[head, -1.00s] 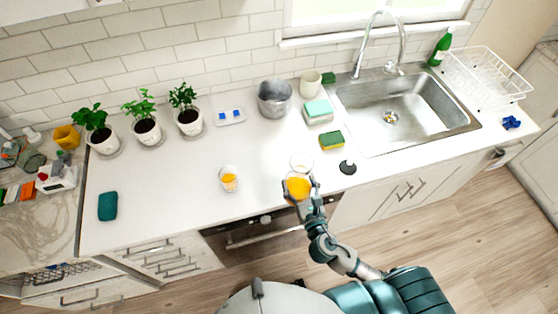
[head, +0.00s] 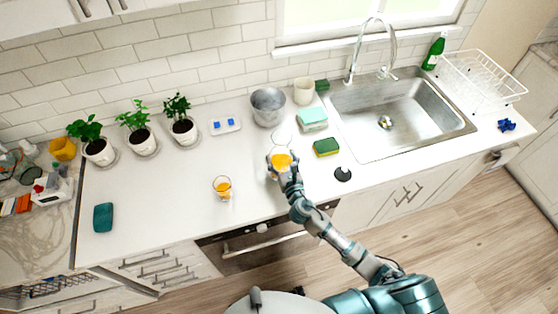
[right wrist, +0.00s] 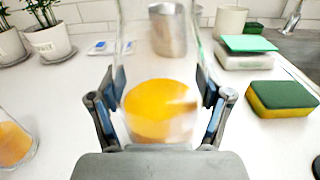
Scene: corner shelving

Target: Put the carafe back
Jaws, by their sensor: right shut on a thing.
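The clear glass carafe (head: 281,158) with orange juice in its lower part is upright over the white counter, between the juice glass and the green-and-yellow sponge. My right gripper (head: 285,174) is shut around it from the front. In the right wrist view the carafe (right wrist: 160,112) stands between the two fingers, one on each side. I cannot tell whether its base touches the counter. A short glass with orange juice (head: 222,187) stands to the left, also partly seen in the right wrist view (right wrist: 14,142). My left gripper is not in view.
A metal pot (head: 268,107) and a white cup (head: 303,92) stand behind the carafe. A sponge (head: 326,147) and a black round item (head: 343,174) are to its right, before the sink (head: 400,118). Potted plants (head: 139,140) line the back left.

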